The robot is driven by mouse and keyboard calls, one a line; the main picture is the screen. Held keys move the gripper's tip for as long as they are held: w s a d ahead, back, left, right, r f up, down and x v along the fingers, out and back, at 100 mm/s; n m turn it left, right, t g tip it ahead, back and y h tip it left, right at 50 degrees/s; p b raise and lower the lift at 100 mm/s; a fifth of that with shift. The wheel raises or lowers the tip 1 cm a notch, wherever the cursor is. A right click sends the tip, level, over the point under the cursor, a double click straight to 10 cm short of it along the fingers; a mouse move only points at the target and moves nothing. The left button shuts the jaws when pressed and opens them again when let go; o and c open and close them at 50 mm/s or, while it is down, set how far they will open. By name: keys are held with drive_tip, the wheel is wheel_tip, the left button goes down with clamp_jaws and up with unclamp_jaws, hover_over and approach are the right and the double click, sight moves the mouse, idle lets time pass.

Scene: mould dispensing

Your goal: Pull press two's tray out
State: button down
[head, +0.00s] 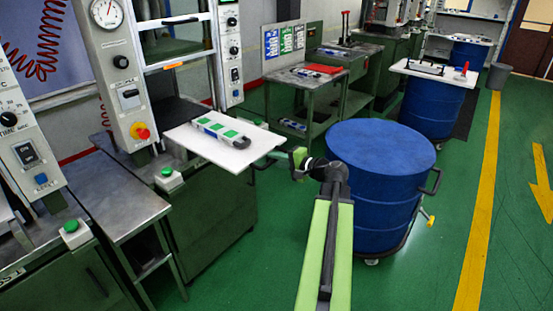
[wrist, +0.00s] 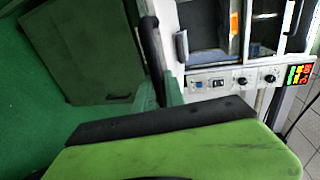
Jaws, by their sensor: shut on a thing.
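The white tray (head: 190,146) of the press with the round gauge (head: 107,14) stands well out over the floor, level. A pale mould with green patches and a dark end (head: 220,131) lies on it. My gripper (head: 298,158) is at the tray's outer right edge, shut on its handle (head: 268,160); the fingers partly hide the grip. In the wrist view a green finger with a black pad (wrist: 165,125) fills the lower part, and the tray's flat top cannot be made out there.
A blue drum (head: 385,150) stands close to the right of my gripper. A steel bench (head: 110,195) and green-button boxes (head: 168,178) lie to the left. A green worktable (head: 300,85) stands behind. Green floor is open at the lower middle and right.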

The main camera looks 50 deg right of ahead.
drive_tip(key=shift+s+a, duration=0.1)
drive_tip(key=shift+s, duration=0.1)
drive_tip(key=shift+a, duration=0.1)
drive_tip(key=c, duration=1.4)
unclamp_jaws()
drive_tip(key=shift+s, duration=0.1)
